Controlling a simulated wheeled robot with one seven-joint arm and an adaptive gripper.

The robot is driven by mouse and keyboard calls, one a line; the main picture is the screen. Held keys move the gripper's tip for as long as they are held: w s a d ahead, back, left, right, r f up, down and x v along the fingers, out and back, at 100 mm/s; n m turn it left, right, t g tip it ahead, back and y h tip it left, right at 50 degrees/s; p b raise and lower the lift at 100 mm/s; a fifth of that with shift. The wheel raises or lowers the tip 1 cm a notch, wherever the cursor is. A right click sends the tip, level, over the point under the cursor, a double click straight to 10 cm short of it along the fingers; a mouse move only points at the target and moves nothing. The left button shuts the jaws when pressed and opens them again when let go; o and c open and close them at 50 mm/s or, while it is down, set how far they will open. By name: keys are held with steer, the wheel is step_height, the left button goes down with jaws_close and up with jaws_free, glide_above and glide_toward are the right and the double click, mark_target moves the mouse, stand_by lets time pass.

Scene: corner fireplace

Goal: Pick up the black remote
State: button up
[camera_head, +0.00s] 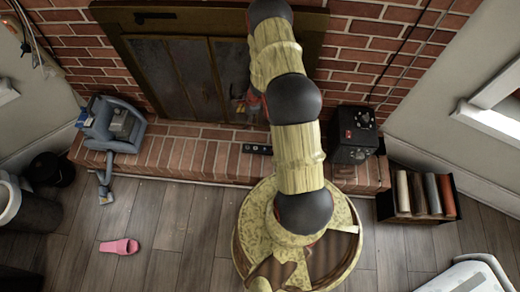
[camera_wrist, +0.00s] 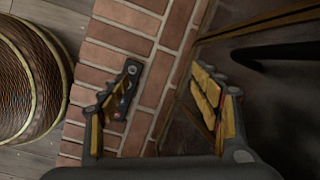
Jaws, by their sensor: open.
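The black remote (camera_head: 257,149) lies on the brick hearth ledge in front of the fireplace, just left of my arm in the head view. In the wrist view the remote (camera_wrist: 128,88) lies on the bricks, with small buttons showing. The left finger overlaps its lower part in the picture. My gripper (camera_wrist: 155,98) is open, with its two fingers wide apart and bare brick showing between them. The remote is on the left finger's side, not centred between the fingers. I cannot tell the height of the fingers above it. In the head view my arm hides most of the gripper.
The fireplace doors (camera_head: 180,75) rise behind the ledge; their dark panel (camera_wrist: 285,85) is close to the right finger. A black box (camera_head: 354,135) stands right of my arm. A blue-grey vacuum cleaner (camera_head: 115,125) stands left. A pink slipper (camera_head: 119,247) lies on the floor.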

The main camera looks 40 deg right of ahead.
mark_target(260, 149)
steer(key=s+d+f+m, duration=0.1)
steer(key=s+f, duration=0.2)
steer(key=f, duration=0.2)
steer(key=s+f+m+g, duration=0.1)
steer(key=s+f+m, duration=0.1)
steer(key=f, duration=0.4)
steer(key=s+d+f+m+b, duration=0.1)
steer(key=s+f+m, duration=0.1)
steer(key=s+f, duration=0.2)
steer(key=shift+s+d+f+g+h, duration=0.15)
steer(key=shift+s+d+f+h, duration=0.05)
steer(key=shift+f, duration=0.45)
steer(key=shift+s+d+f+g+h, duration=0.15)
steer(key=shift+s+f+h, duration=0.05)
steer(key=shift+f, duration=0.4)
steer(key=f+b, duration=0.1)
steer(key=f, duration=0.2)
steer(key=f+b, duration=0.2)
steer(key=f, duration=0.1)
steer(key=shift+w+a, duration=0.1)
steer(key=shift+a, duration=0.1)
steer(key=shift+c, duration=0.2)
steer(key=c, duration=1.3)
steer(key=shift+r, duration=0.1)
